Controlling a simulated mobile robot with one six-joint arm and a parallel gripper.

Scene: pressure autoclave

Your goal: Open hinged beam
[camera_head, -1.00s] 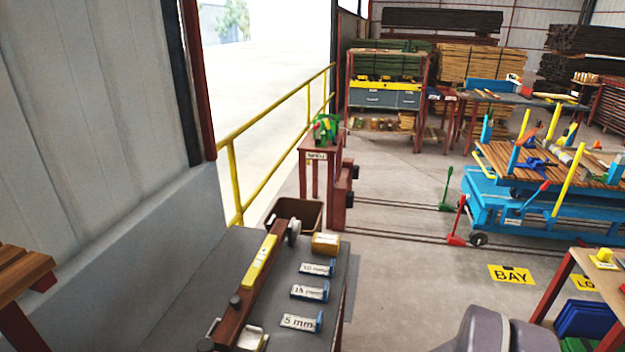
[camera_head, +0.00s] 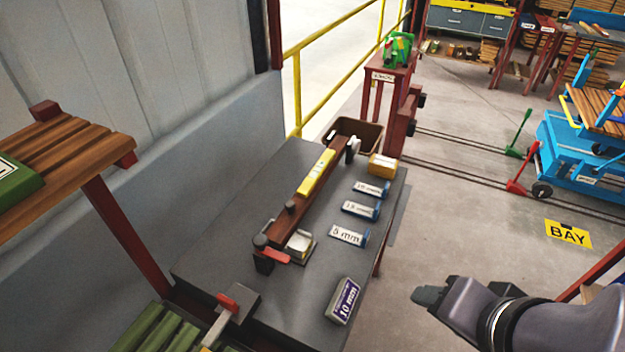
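A long brown beam (camera_head: 331,156) lies across the grey table (camera_head: 225,240), with a yellow level-like strip (camera_head: 316,174) on top. At its near end are a dark round knob, a red handle-like piece (camera_head: 276,255) and a small pale tray (camera_head: 299,244). A grey and white fitting (camera_head: 353,147) stands at its far end. The beam appears to lie flat along the table; I cannot make out the hinge. My gripper (camera_head: 428,296) is at the lower right, apart from the beam and right of the table. Its fingers are too unclear to tell open from shut.
Labelled blocks, one reading 5 mm (camera_head: 347,235), lie right of the beam. A 10 mm box (camera_head: 343,300) is nearer. A tan block (camera_head: 382,165) and a brown bin (camera_head: 352,134) are at the far end.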

